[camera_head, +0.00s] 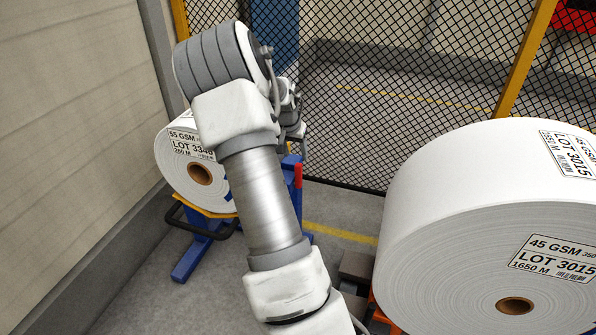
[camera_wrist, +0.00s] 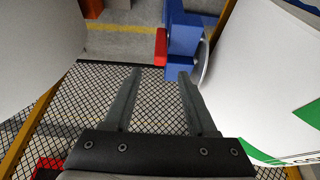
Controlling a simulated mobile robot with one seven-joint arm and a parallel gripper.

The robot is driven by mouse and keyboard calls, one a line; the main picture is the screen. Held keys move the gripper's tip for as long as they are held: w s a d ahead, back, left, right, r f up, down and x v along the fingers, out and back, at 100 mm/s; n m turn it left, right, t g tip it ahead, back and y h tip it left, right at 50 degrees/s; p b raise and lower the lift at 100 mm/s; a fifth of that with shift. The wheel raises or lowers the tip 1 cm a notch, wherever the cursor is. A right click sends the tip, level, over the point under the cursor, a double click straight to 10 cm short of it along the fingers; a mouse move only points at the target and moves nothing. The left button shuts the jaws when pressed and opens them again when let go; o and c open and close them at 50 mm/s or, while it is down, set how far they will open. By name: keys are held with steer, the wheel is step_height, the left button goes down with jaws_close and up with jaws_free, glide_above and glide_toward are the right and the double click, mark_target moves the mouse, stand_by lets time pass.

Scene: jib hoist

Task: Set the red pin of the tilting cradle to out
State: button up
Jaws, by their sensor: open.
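The blue tilting cradle (camera_head: 188,262) stands on the floor at the left in the head view, with a white roll (camera_head: 176,168) on it. A red part, apparently the pin (camera_head: 298,176), shows at its right side. In the wrist view the red part (camera_wrist: 161,47) sits against the cradle's blue frame (camera_wrist: 184,38), just beyond the fingertips. My gripper (camera_wrist: 160,73) is open and empty, its two fingers apart and not visibly touching the red part. In the head view my arm hides part of the cradle, and the fingers are not clear.
A large white roll (camera_head: 480,225) fills the right of the head view. A black mesh fence (camera_head: 385,115) with yellow posts stands behind, and a wall (camera_head: 70,130) is at the left. Some grey floor (camera_head: 335,205) is clear between the two rolls.

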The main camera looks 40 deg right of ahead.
mark_target(298, 165)
steer(key=b+x, duration=0.2)
steer(key=x, duration=0.7)
steer(key=shift+w+f, duration=0.1)
jaws_close()
stand_by(1.1)
